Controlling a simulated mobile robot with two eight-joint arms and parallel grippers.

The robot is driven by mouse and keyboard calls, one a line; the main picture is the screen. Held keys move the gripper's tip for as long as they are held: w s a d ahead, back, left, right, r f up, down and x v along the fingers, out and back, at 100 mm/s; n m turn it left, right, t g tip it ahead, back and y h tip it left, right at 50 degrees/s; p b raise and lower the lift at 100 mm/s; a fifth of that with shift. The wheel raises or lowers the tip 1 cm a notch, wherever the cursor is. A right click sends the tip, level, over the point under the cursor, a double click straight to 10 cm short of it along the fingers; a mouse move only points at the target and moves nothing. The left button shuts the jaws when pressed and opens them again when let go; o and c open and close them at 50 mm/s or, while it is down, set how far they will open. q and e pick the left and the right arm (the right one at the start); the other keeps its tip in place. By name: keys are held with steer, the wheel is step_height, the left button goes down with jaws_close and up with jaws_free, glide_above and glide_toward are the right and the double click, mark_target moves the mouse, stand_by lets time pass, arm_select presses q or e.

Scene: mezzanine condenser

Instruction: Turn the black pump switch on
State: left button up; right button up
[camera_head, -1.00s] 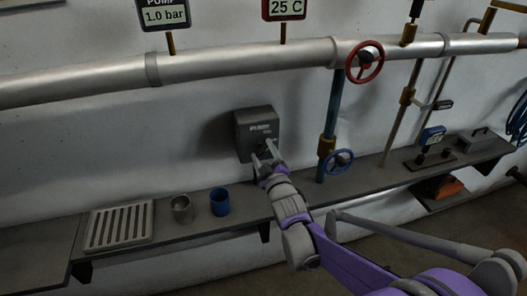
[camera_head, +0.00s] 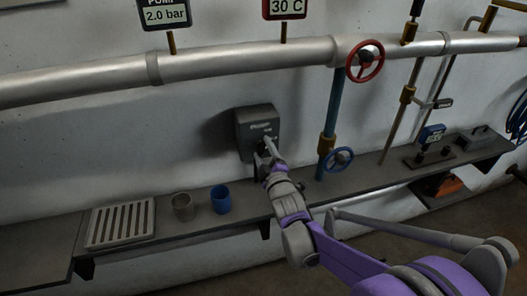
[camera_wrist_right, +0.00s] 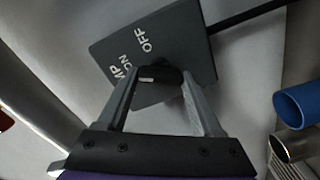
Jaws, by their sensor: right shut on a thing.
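The dark grey pump switch box (camera_head: 257,122) is fixed to the wall above the shelf, with white lettering on its face. In the right wrist view the box (camera_wrist_right: 187,38) shows the words OFF and ON and part of PUMP. Its black knob (camera_wrist_right: 160,74) bears a white mark, which lies on the side near ON. My right gripper (camera_wrist_right: 157,82) is shut on the knob, one finger on each side of it. In the head view the right gripper (camera_head: 264,152) is at the box's lower front and hides the knob. My left gripper is not in view.
A pump display (camera_head: 165,14) reads 2.0 bar and a red display (camera_head: 285,8) reads 30 C. A red valve wheel (camera_head: 365,61) and a blue valve wheel (camera_head: 339,159) are to the right. A grey cup (camera_head: 183,207), blue cup (camera_head: 221,199) and slatted tray (camera_head: 121,223) occupy the shelf.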

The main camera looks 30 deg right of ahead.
steer(key=o, duration=1.4)
steer(key=shift+c, duration=0.2)
steer(key=v, duration=1.1)
